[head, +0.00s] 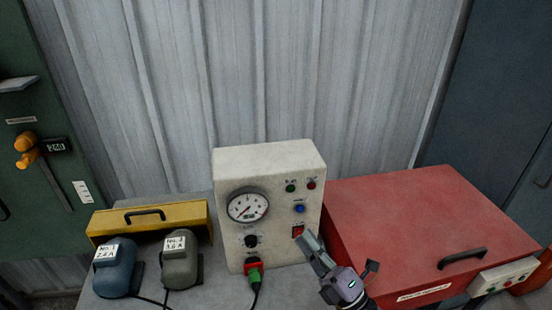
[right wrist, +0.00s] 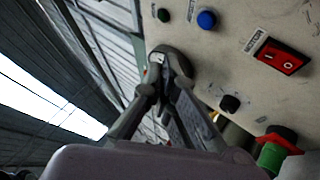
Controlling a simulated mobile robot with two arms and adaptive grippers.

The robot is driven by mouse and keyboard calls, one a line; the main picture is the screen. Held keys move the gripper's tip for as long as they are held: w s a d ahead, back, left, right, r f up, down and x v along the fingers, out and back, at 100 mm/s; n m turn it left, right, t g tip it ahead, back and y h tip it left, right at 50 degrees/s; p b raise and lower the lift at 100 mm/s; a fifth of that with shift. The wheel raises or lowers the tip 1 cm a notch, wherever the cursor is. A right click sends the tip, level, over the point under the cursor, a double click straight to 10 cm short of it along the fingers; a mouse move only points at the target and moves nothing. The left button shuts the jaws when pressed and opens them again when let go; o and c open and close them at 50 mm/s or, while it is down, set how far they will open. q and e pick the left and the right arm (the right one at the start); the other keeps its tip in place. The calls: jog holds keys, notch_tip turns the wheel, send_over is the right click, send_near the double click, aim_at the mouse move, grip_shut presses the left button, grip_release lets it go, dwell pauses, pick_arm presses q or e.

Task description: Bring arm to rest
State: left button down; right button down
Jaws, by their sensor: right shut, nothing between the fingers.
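My right gripper (head: 306,240) is shut and empty in the head view. Its fingertips are in front of the lower right of the cream control box (head: 268,160), close to the red switch (head: 297,231). I cannot tell whether they touch the box. In the right wrist view the closed fingers (right wrist: 163,80) show beside the panel, with the red switch (right wrist: 282,57) off to their right. My left gripper is not in view.
The box carries a gauge (head: 247,205), a black knob (head: 251,241) and a green plug (head: 254,273) with a cable. A red lidded case (head: 420,230) stands right. Blue (head: 115,272) and grey-green (head: 180,265) motors and a yellow case (head: 185,216) stand left. Bench space before the box is narrow.

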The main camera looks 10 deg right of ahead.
jog(key=d+f+m+g+h, duration=0.6)
jog(key=f+m+h, duration=0.4)
jog(key=m+h, duration=0.55)
jog(key=s+f+m+g, duration=0.1)
jog(key=s+m, duration=0.1)
jog(key=s, duration=0.1)
jog(key=s+f+m+g, duration=0.1)
jog(key=s+f, duration=0.1)
jog(key=s, duration=0.1)
jog(key=s+d+f+m+g+y, duration=0.1)
jog(key=s+m+g, duration=0.1)
jog(key=s, duration=0.1)
jog(key=shift+f+m, duration=0.35)
jog(key=shift+f, duration=0.05)
jog(key=s+f+m+g, duration=0.25)
jog(key=s+g, duration=0.35)
jog(key=s, duration=0.7)
notch_tip(320, 180, down, 24)
jog(key=s+a+f+g, duration=0.1)
jog(key=s+g, duration=0.1)
jog(key=s+d+f, duration=0.3)
jog(key=s+f, duration=1.3)
jog(key=s, duration=0.1)
jog(key=shift+f+g, duration=0.35)
jog(key=shift+g, duration=0.05)
